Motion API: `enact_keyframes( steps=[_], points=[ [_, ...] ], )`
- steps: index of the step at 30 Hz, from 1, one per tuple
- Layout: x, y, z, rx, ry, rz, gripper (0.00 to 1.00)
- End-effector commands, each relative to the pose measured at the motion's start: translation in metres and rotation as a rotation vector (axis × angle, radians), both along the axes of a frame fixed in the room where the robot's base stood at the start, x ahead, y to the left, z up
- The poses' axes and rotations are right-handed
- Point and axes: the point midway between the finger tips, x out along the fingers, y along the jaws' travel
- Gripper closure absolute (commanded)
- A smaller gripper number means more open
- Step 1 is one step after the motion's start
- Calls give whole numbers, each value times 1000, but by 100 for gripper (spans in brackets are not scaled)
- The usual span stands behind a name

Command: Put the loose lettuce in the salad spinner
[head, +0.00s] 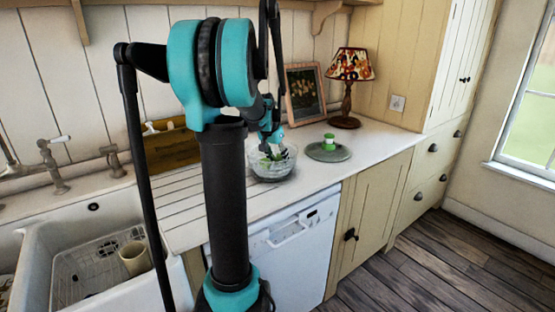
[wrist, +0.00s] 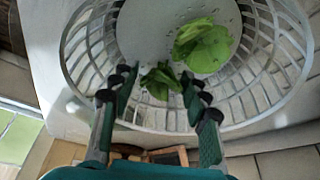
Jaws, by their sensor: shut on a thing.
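The salad spinner (head: 272,174) is a clear bowl on the worktop; in the wrist view its slatted basket (wrist: 270,92) fills the upper picture. A bright green lettuce piece (wrist: 204,46) lies inside the basket, towards its right. My gripper (wrist: 158,78) is over the near part of the basket, pointing into it. It is shut on a smaller, darker lettuce piece (wrist: 160,83) between its fingertips. Whether this piece touches the basket floor I cannot tell.
Behind stand a lamp (head: 348,72) and a picture frame (head: 305,92). A wooden box (head: 172,150) is to the left, then a sink (head: 35,255) holding a mug (head: 134,258).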

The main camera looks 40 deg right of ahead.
Motion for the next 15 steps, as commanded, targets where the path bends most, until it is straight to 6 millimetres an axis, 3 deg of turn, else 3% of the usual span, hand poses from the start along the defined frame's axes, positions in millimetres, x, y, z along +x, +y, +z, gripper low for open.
enact_keyframes(
  steps=[12, 13, 15],
  points=[
    [0, 0, -6, 0, 0, 0, 64],
    [0, 0, -6, 0, 0, 0, 52],
    [0, 0, -6, 0, 0, 0, 43]
  ],
)
